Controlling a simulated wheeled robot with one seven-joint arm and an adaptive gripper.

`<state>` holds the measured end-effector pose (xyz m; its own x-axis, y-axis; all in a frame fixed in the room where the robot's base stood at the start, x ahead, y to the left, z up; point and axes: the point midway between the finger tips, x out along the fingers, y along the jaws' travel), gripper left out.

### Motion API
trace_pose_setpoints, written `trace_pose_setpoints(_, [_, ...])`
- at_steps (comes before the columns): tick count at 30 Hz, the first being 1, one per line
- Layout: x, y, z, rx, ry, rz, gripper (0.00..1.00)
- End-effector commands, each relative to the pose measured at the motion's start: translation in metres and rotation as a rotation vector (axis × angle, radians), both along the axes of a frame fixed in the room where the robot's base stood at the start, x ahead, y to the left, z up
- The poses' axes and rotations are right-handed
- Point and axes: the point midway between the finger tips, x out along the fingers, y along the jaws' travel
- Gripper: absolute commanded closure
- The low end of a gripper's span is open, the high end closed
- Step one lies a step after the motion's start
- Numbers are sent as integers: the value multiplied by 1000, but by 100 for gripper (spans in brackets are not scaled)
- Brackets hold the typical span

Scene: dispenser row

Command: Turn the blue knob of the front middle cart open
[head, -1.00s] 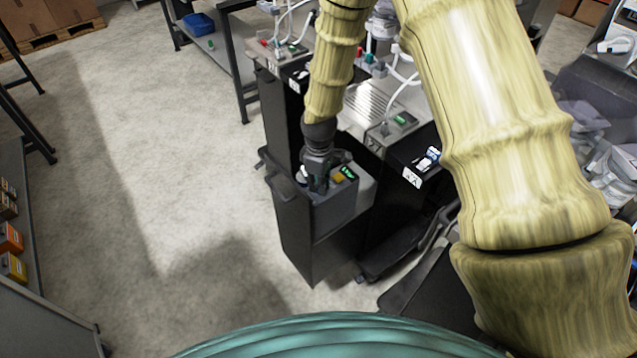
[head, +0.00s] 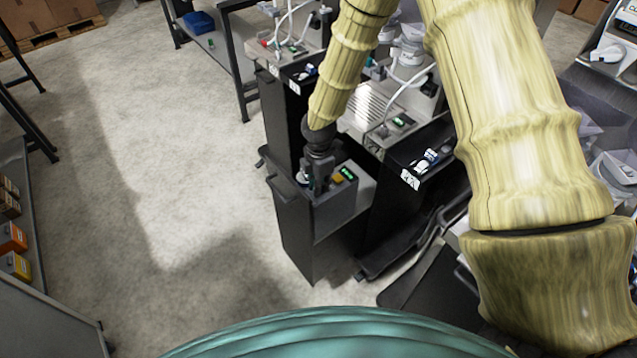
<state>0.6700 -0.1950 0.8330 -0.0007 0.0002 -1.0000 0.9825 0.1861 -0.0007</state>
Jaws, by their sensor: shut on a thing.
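The dark cart (head: 293,232) stands in the middle of the view. My gripper (head: 318,187) points down onto the left part of this box, left of the yellow button. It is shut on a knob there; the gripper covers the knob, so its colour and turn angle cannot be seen. A small white part (head: 302,177) shows just left of my fingers.
More dark dispenser units (head: 432,150) with white labels and tubes stand behind and to the right. A workbench with a blue bin (head: 198,22) is at the back left. Grey floor (head: 170,180) is clear left of the cart. Shelves line the left edge.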

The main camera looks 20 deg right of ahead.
Motion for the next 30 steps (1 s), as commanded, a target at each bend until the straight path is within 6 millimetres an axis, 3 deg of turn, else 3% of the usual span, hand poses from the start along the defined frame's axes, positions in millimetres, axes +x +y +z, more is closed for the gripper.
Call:
trace_pose_setpoints(12, [1, 0, 1, 0, -1, 161, 100])
trace_pose_setpoints(27, [0, 0, 1, 0, -1, 178, 100])
trace_pose_setpoints(28, [0, 0, 1, 0, -1, 178, 83])
trace_pose_setpoints(30, [0, 0, 1, 0, -1, 178, 70])
